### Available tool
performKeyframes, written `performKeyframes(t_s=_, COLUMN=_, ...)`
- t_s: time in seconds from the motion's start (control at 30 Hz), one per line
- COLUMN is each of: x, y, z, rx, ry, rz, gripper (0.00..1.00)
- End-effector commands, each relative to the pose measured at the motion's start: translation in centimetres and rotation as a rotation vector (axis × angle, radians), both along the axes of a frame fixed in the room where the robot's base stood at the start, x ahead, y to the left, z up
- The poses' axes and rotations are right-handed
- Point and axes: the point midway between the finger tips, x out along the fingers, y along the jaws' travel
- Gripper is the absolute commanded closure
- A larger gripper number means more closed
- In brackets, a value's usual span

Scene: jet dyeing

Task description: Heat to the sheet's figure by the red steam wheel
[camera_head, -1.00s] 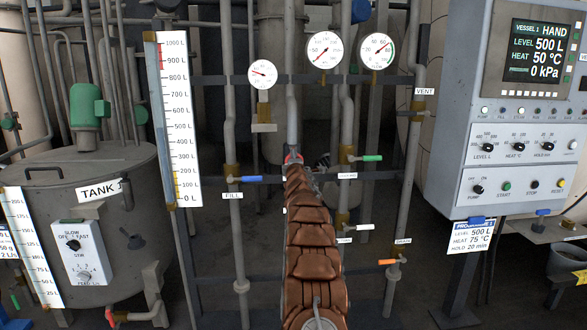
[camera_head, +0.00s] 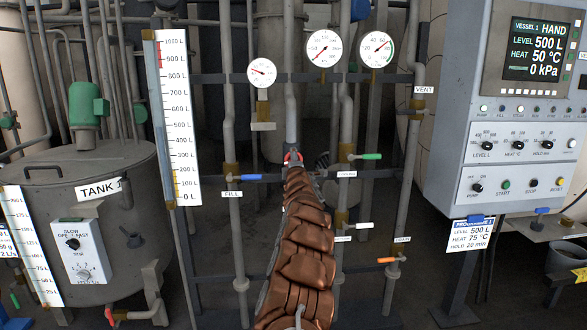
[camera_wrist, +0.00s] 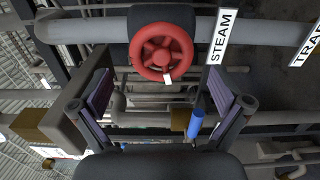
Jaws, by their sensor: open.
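The red steam wheel (camera_wrist: 161,52) shows whole in the wrist view, beside a "STEAM" label (camera_wrist: 220,36). In the head view only a small red part of it (camera_head: 289,157) shows past my arm. My gripper (camera_wrist: 160,90) is open and empty, its two pads apart below the wheel in the wrist view and not visibly touching it. The programme sheet (camera_head: 469,234) reads level 500 L, heat 75 °C, hold 20 min. The vessel display (camera_head: 537,50) reads HAND, 500 L, 50 °C, 0 kPa.
A blue handle (camera_wrist: 196,122) sits near the right pad in the wrist view. Blue (camera_head: 250,178), green (camera_head: 370,156), white (camera_head: 364,225) and orange (camera_head: 387,261) valve levers flank my arm. The tank (camera_head: 90,210) stands left, the control panel (camera_head: 515,150) right.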

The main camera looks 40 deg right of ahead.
Motion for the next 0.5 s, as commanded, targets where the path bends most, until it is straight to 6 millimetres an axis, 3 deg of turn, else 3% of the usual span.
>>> performKeyframes(t_s=0.5, x=-2.0, y=1.6, z=0.2, rx=0.0, ry=-0.003, rz=0.001, gripper=0.0)
